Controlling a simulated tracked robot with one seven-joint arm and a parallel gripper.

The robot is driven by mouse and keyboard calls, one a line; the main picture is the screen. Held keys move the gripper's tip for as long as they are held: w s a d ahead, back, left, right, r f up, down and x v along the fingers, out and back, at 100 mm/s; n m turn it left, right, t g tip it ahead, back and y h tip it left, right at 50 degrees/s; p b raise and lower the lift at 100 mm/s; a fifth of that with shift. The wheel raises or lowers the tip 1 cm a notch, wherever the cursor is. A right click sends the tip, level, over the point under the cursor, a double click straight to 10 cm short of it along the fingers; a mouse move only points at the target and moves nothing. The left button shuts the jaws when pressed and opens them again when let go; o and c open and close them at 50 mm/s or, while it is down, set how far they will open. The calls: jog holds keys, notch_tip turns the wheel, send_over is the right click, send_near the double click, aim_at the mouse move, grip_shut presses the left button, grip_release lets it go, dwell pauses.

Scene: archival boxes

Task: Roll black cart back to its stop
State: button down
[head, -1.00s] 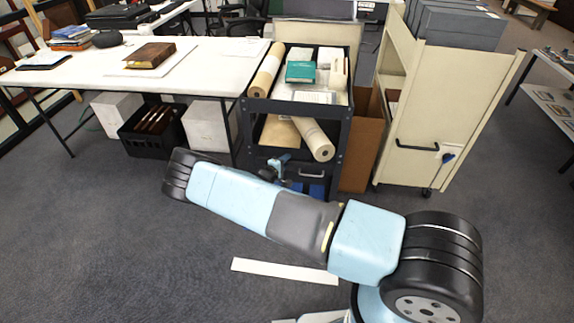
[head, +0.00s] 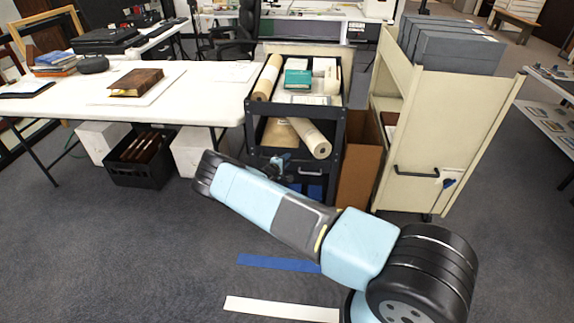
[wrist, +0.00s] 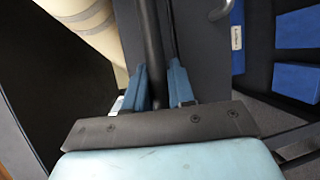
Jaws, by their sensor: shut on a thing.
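The black cart (head: 338,150) stands between the white table and the cream cart, holding paper rolls (head: 310,138) and a teal box (head: 297,79). My gripper (head: 279,162) is low at the cart's near side, partly hidden by my arm. In the wrist view my gripper (wrist: 158,88) has its blue fingers shut on both sides of a dark upright bar (wrist: 151,40) of the cart. A blue floor strip (head: 275,263) and a white floor strip (head: 280,308) lie in front of the cart. The cart's wheels are hidden.
The white table (head: 215,105) is close on the left, with a black crate (head: 140,172) and white boxes beneath. A brown panel (head: 358,170) and the cream cart (head: 440,140) with grey boxes are close on the right. The floor at front left is clear.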

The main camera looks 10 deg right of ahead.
jog(key=shift+w+a+f, duration=0.15)
jog(key=shift+w+a, duration=0.3)
jog(key=shift+w, duration=0.15)
jog(key=c, duration=1.3)
grip_release()
jog(key=shift+o, duration=1.2)
jog(key=shift+d, duration=0.35)
jog(key=v, duration=1.3)
jog(key=shift+s+a, duration=0.15)
jog(key=shift+s, duration=0.15)
